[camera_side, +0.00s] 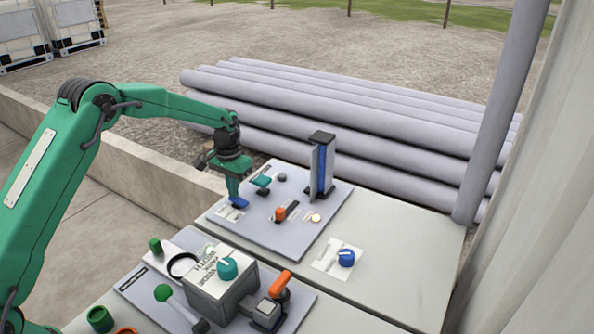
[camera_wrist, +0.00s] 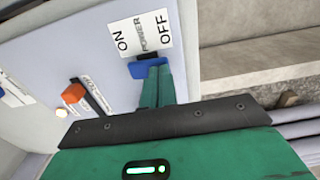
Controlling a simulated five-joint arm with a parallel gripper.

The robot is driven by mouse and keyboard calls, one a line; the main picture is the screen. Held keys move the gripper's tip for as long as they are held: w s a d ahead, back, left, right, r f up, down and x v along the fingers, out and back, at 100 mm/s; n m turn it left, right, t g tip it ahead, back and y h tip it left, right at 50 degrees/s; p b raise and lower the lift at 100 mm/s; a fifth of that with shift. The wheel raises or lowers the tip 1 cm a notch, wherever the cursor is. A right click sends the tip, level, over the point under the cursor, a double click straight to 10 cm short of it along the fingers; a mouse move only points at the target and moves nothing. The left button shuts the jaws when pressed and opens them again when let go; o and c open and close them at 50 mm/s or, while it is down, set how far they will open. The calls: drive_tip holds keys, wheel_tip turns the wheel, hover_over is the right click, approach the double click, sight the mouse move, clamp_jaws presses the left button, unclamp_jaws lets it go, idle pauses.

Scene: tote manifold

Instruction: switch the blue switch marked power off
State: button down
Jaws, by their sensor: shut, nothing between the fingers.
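The blue switch (camera_side: 239,203) sits near the left edge of the grey panel (camera_side: 262,227). In the wrist view the blue switch (camera_wrist: 137,70) lies beside a white label (camera_wrist: 140,38) reading ON, POWER and OFF, with ON at left and OFF at right. My gripper (camera_side: 234,197) points down at the switch with its green fingers shut. In the wrist view my gripper (camera_wrist: 156,74) has its tips at the switch and hides part of it. I cannot tell whether they touch, or which way the switch is set.
A teal control (camera_side: 262,182), an orange slider (camera_side: 280,213) and a tall blue-faced post (camera_side: 321,165) share the panel. A blue knob (camera_side: 346,257) stands nearer the front. A grey box (camera_side: 222,290) with a teal knob stands at the front. Bare tabletop (camera_side: 405,265) lies right.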

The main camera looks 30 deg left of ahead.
drive_tip(key=shift+f, duration=0.35)
drive_tip(key=shift+r, duration=3.5)
drive_tip(key=shift+r, duration=0.1)
